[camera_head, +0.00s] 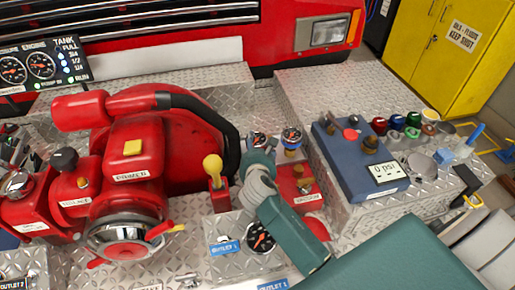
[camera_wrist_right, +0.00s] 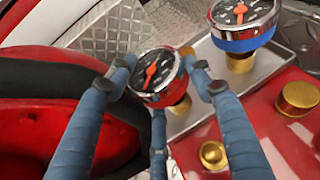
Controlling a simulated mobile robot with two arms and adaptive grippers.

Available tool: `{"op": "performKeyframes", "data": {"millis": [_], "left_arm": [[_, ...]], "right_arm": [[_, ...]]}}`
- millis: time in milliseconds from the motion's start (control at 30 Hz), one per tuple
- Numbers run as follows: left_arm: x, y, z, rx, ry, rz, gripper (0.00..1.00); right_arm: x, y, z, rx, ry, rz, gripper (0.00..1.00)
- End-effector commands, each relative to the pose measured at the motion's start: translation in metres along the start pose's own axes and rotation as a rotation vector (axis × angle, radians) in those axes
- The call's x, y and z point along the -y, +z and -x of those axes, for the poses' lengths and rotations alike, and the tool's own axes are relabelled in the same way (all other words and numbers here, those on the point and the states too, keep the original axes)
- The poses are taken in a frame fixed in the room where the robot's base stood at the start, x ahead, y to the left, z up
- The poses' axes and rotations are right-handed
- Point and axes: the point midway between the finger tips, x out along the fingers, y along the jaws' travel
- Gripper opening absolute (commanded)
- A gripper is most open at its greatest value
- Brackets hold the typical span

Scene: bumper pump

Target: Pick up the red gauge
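The red gauge (camera_wrist_right: 158,75), with a black dial and red needle, stands on a brass fitting near the middle of the right wrist view. In the head view it shows (camera_head: 259,139) just beyond my right gripper (camera_head: 258,160), partly hidden by it. In the wrist view the blue fingers of my right gripper (camera_wrist_right: 163,77) are on either side of the gauge, near its rim. They look open around it; firm contact is not clear. My left gripper is not in view.
A blue-collared gauge (camera_head: 292,137) stands close on the right. A red block with brass fittings (camera_head: 299,185) is in front. The red pump (camera_head: 130,170) and a black hose (camera_head: 205,112) are on the left; a blue box with a display (camera_head: 360,160) is on the right.

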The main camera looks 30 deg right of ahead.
Motion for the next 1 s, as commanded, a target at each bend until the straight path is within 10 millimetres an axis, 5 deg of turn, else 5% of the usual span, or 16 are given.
{"op": "performKeyframes", "data": {"millis": [433,800,1000], "left_arm": [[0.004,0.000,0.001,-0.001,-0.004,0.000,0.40],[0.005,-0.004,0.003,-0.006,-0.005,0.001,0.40],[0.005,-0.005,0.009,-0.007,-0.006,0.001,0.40]], "right_arm": [[-0.001,0.009,0.002,0.009,0.002,-0.002,0.08],[-0.001,0.071,0.028,0.012,0.002,-0.003,0.08],[0.001,0.087,0.044,0.007,0.004,-0.005,0.08]]}}
